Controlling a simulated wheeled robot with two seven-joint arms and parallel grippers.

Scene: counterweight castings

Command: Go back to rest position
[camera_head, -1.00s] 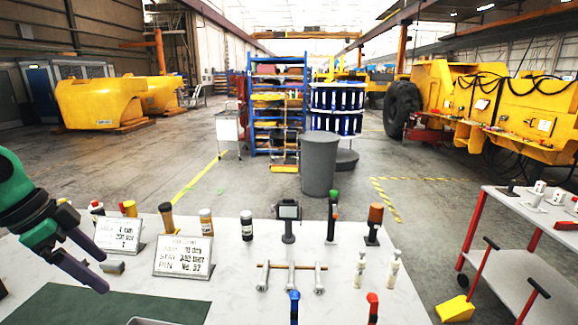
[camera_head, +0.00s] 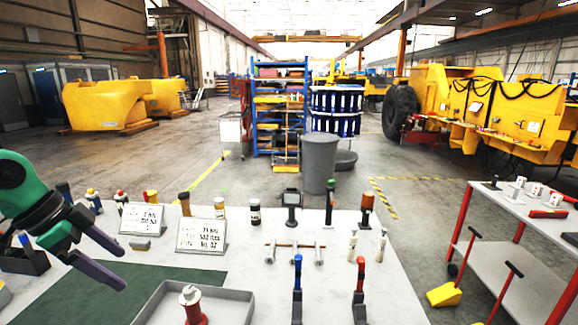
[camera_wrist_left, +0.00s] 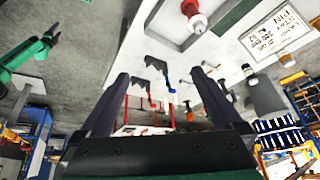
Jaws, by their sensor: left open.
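My left gripper (camera_head: 120,267) is open and empty, over the left part of the white table (camera_head: 390,290), with its two dark fingers apart. It also shows in the left wrist view (camera_wrist_left: 160,76) with nothing between the fingers. In that view a green arm with a dark end (camera_wrist_left: 50,40), apparently my right one, shows at the left edge; its jaws are too small to read. No right gripper shows in the head view.
A grey tray (camera_head: 237,297) holds a red and white part (camera_head: 191,303) on the table near a green mat (camera_head: 85,300). Sign plates (camera_head: 202,235), bottles and upright tools stand behind. A red-legged cart (camera_head: 530,215) stands at right. A grey bin (camera_head: 319,163) stands beyond the table.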

